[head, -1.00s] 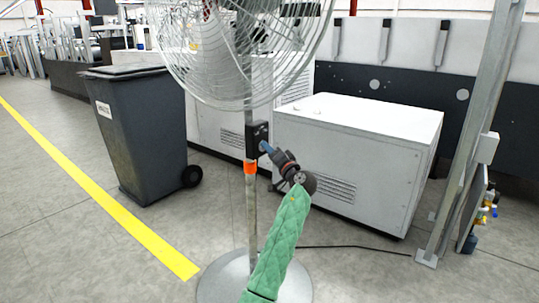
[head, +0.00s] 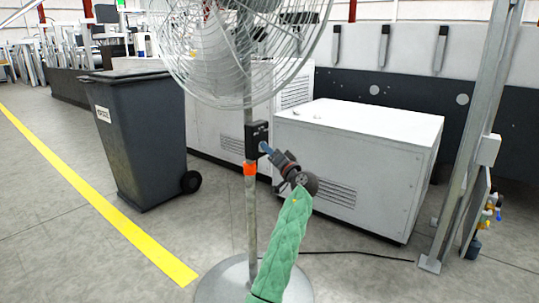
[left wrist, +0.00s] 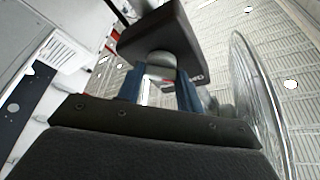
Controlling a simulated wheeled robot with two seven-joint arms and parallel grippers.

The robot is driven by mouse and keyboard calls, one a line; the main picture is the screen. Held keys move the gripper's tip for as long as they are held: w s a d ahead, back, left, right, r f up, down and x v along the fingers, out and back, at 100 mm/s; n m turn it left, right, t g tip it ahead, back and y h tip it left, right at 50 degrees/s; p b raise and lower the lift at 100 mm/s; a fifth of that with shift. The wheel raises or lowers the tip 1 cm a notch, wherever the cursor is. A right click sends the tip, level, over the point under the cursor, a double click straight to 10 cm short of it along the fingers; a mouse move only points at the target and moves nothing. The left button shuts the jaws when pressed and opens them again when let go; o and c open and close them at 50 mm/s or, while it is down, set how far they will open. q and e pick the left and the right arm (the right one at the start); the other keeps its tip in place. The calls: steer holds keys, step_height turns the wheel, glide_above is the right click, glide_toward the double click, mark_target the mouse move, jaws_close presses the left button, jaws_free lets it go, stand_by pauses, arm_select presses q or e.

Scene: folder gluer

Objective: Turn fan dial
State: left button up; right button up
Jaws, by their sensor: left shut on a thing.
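A pedestal fan with a wire-cage head (head: 225,50) stands in front of me on a metal pole (head: 251,215). A black control box (head: 256,137) is fixed on the pole above an orange collar. My left gripper (head: 265,147) reaches up to the box, its blue fingertips at the box's face. In the left wrist view the blue fingers (left wrist: 162,90) are shut on a round grey dial (left wrist: 161,62) on the dark box (left wrist: 160,32). The dial's markings cannot be read. My right gripper is not in view.
A dark wheeled bin (head: 140,135) stands left of the fan. A white machine cabinet (head: 360,150) is behind and right of the pole. A metal post (head: 470,140) stands at the right. A yellow line (head: 100,200) crosses the floor at left.

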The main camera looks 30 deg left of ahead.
arm_select(q)
steer(key=shift+f, duration=0.1)
stand_by(0.3)
steer(key=o, duration=1)
steer(key=shift+d, duration=0.15)
steer(key=v, duration=0.7)
steer(key=shift+s+d+f+p, duration=0.1)
steer(key=shift+d+p, duration=0.15)
steer(key=shift+p, duration=0.05)
